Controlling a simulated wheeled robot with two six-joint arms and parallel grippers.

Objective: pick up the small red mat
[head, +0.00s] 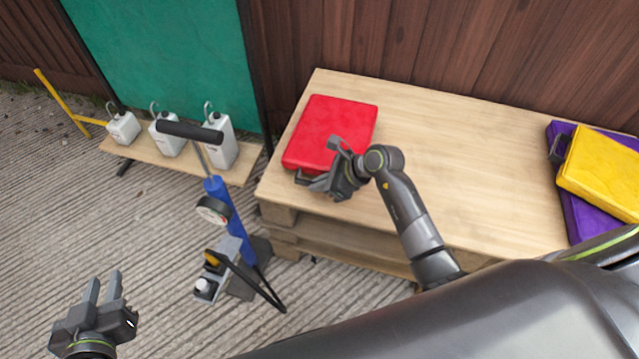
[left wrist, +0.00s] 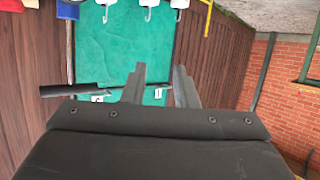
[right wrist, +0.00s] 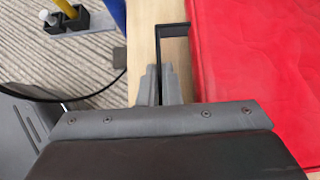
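The small red mat (head: 333,125) lies flat on the left part of the wooden table. It also shows at the right of the right wrist view (right wrist: 255,80). A dark handle (right wrist: 172,30) sticks out from the mat's edge. My right gripper (head: 312,182) is low at the mat's front left corner. In the right wrist view its fingers (right wrist: 161,85) are close together with the handle's bar between them, and they look shut on it. My left gripper (head: 102,287) is open and empty, over the ground at the lower left.
The wooden table (head: 450,130) is bare in the middle. A yellow mat (head: 603,172) lies on a purple mat (head: 575,200) at its right end. A blue pump (head: 222,205) stands left of the table. White canisters (head: 222,145) stand on a low bench (head: 195,165).

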